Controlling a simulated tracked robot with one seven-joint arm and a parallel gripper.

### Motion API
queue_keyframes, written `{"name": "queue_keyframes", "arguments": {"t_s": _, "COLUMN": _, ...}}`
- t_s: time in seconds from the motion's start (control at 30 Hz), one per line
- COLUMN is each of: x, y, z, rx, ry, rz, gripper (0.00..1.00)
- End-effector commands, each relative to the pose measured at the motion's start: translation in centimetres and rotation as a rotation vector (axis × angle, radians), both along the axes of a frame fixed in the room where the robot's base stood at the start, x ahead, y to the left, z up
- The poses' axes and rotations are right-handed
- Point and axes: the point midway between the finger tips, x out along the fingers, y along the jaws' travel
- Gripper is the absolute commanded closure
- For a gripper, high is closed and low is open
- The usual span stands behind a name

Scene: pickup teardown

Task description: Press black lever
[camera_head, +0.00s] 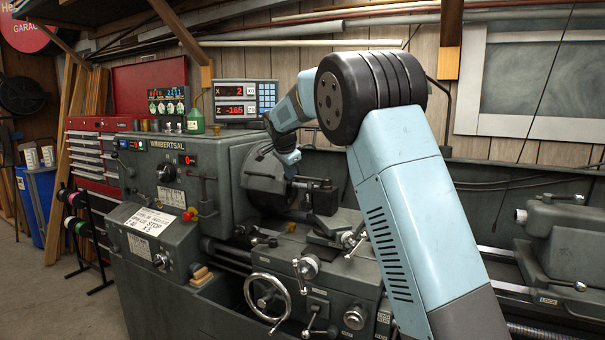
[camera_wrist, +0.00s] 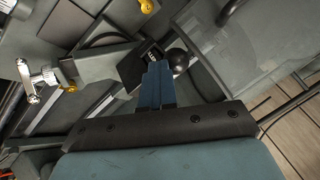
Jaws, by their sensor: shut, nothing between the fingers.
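In the wrist view, a black ball knob (camera_wrist: 178,60), which looks like the end of the black lever, sits just beyond and right of my fingertips. A dark block with small white lettering (camera_wrist: 150,54) lies beside it. My gripper (camera_wrist: 158,68) has its blue fingers together, with nothing between them. The fingers partly cover the area below the knob, and I cannot tell whether they touch it. In the head view, my gripper (camera_head: 290,174) points down in front of the lathe chuck (camera_head: 262,178), above the tool post area. The knob cannot be made out clearly there.
The carriage has a large handwheel (camera_head: 268,303) and several handles. The tailstock (camera_head: 565,240) is at right. In the wrist view, a metal handle (camera_wrist: 28,82) lies left.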

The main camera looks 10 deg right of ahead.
Motion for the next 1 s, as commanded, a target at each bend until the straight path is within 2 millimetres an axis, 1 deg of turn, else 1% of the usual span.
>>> {"name": "queue_keyframes", "arguments": {"t_s": 0.07, "x": 0.0, "y": 0.4, "z": -0.1, "rx": 0.002, "ry": 0.001, "rz": 0.005, "gripper": 1.00}}
{"name": "queue_keyframes", "arguments": {"t_s": 0.23, "x": -0.1, "y": 0.2, "z": -0.1, "rx": 0.002, "ry": 0.002, "rz": 0.004, "gripper": 1.00}}
{"name": "queue_keyframes", "arguments": {"t_s": 0.33, "x": -0.5, "y": -0.1, "z": 0.0, "rx": 0.002, "ry": 0.002, "rz": 0.002, "gripper": 1.00}}
{"name": "queue_keyframes", "arguments": {"t_s": 0.47, "x": -1.6, "y": -0.9, "z": 0.4, "rx": 0.003, "ry": 0.001, "rz": -0.001, "gripper": 1.00}}
{"name": "queue_keyframes", "arguments": {"t_s": 0.57, "x": -2.8, "y": -1.6, "z": 0.8, "rx": 0.004, "ry": -0.001, "rz": -0.001, "gripper": 1.00}}
{"name": "queue_keyframes", "arguments": {"t_s": 0.67, "x": -3.9, "y": -0.9, "z": 2.6, "rx": 0.003, "ry": -0.004, "rz": 0.004, "gripper": 1.00}}
{"name": "queue_keyframes", "arguments": {"t_s": 0.8, "x": -5.2, "y": -0.8, "z": 4.9, "rx": 0.002, "ry": -0.003, "rz": 0.000, "gripper": 1.00}}
{"name": "queue_keyframes", "arguments": {"t_s": 1.0, "x": -6.9, "y": -0.4, "z": 7.5, "rx": 0.003, "ry": -0.002, "rz": -0.004, "gripper": 1.00}}
